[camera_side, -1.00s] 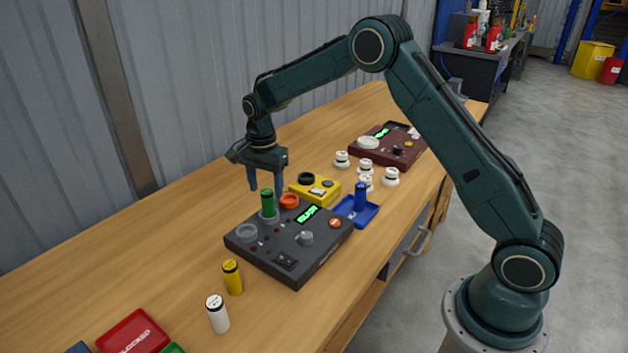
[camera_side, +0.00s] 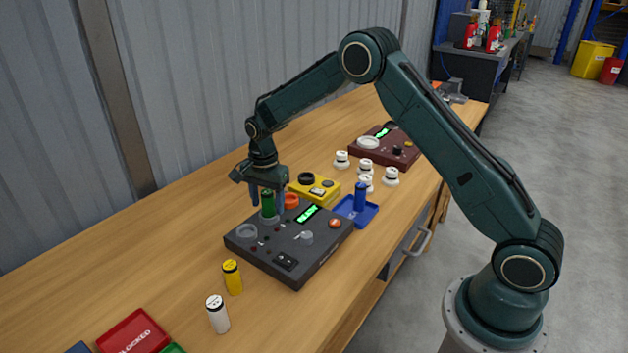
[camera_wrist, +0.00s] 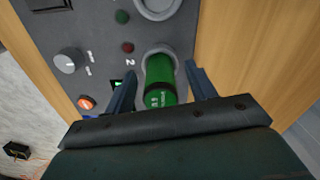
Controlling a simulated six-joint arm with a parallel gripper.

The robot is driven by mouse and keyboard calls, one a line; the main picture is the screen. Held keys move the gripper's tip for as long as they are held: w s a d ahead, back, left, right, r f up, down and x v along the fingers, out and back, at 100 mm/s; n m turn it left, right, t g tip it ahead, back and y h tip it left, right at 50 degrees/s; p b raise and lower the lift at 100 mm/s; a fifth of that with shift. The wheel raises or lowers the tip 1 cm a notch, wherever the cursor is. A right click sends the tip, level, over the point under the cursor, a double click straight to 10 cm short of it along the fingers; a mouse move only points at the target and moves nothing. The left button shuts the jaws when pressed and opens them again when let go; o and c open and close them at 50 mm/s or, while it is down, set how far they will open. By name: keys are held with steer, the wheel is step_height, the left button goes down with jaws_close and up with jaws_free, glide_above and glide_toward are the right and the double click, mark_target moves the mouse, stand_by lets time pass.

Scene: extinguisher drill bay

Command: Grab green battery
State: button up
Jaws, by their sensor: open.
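The green battery (camera_side: 267,203) stands upright in a round grey socket on the dark control box (camera_side: 318,262). In the wrist view the green battery (camera_wrist: 160,82) lies between the two blue fingers, with its lower end in the socket ring. My gripper (camera_side: 267,205) is open and lowered around the battery, one finger on each side. In the wrist view my gripper (camera_wrist: 160,90) shows a gap between each finger and the battery.
A yellow device (camera_side: 314,188) and a blue tray (camera_side: 345,208) with a blue battery (camera_side: 360,196) are close by. A yellow battery (camera_side: 232,277) and a white battery (camera_side: 217,314) stand in front.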

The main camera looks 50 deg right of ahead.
steer(key=c, duration=1.2)
steer(key=shift+o, duration=0.2)
steer(key=shift+r, duration=0.2)
step_height(320, 180, up, 20)
steer(key=shift+f, duration=0.15)
